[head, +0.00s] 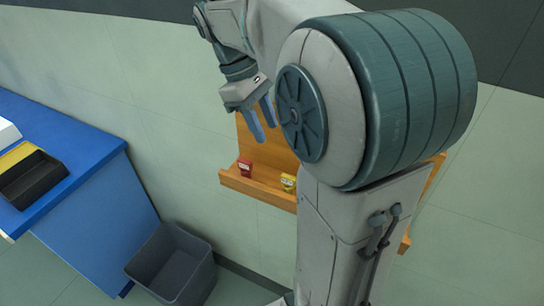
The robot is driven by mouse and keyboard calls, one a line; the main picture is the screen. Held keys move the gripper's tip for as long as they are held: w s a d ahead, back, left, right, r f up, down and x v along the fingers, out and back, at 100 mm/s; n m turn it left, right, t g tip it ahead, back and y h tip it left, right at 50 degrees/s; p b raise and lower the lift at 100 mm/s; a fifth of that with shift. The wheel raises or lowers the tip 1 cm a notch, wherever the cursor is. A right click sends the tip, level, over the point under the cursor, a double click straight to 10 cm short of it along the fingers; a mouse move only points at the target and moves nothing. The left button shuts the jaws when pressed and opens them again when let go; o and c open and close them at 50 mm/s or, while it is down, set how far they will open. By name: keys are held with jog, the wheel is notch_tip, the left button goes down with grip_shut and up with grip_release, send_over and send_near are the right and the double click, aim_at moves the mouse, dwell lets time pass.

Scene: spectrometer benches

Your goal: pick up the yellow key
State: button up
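A small yellow object (288,182), which looks like the yellow key, rests on the ledge of a wooden wall shelf (262,190). My arm partly hides the shelf to its right. A small red object (245,167) sits on the same ledge to its left. My gripper (262,128) hangs above the ledge, up and to the left of the yellow object, with its fingers pointing down. The two fingers are apart and nothing shows between them. The gripper is not touching the yellow object.
A blue bench (95,190) stands at the left, with a black and yellow tray (35,180) and part of a white item on it. A grey bin (172,262) stands on the floor beside the bench. The wall behind is plain.

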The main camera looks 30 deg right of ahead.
aim_at(288, 176)
jog(key=p+x, duration=0.1)
jog(key=x, duration=1.2)
jog(key=shift+d+f, duration=0.1)
jog(key=shift+d, duration=0.15)
grip_shut()
